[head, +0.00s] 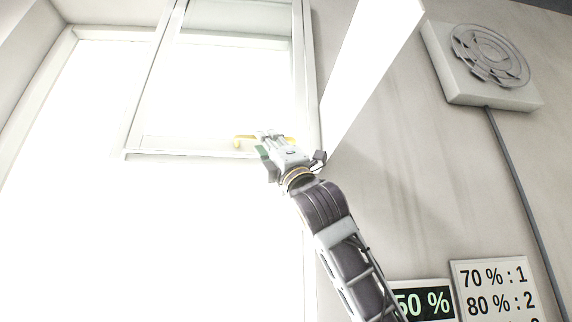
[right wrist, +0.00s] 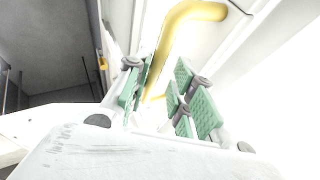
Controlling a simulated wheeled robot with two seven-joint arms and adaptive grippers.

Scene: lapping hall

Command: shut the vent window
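The vent window (head: 215,150) is a pale-framed pane high in the bright window wall in the head view. How far it stands open is hard to tell. In the right wrist view the handle (right wrist: 172,40) is a bent yellow bar. It runs down between the green finger pads of my right gripper (right wrist: 162,98), nearer the left pad. A gap shows between the bar and the right pads. My left gripper is not in view.
A bright white panel (head: 368,60) juts out right of the window, close to my right arm. A square wall unit with a round grille (head: 490,55) and a cable is at upper right. Signs with percentages (head: 495,290) hang at lower right.

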